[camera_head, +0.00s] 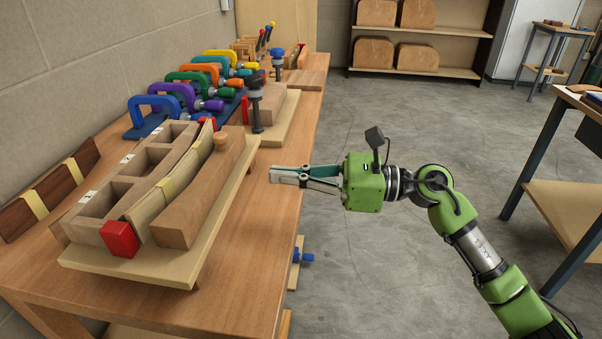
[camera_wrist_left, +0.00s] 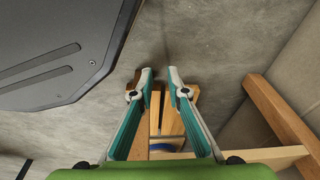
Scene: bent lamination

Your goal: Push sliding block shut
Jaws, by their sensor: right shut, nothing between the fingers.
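The sliding block (camera_head: 203,198) is a long, curved wooden block with a round knob at its far end. It lies on a pale board (camera_head: 150,268) on the bench. Bent strips (camera_head: 158,198) with yellow bands lie between it and the fixed form (camera_head: 103,199), which has square openings. The block lies close along the strips; I cannot tell whether it touches them. My right gripper (camera_head: 272,175) is shut and empty, to the right of the block and apart from it. My left gripper (camera_wrist_left: 160,72) is open in the left wrist view, with nothing clearly held.
A red block (camera_head: 119,239) sits at the strips' near end. Banded dark strips (camera_head: 48,190) lie by the wall. Several coloured clamps (camera_head: 180,95) and a black upright clamp (camera_head: 256,105) stand farther back. Open floor (camera_head: 400,130) lies right of the bench (camera_head: 235,290).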

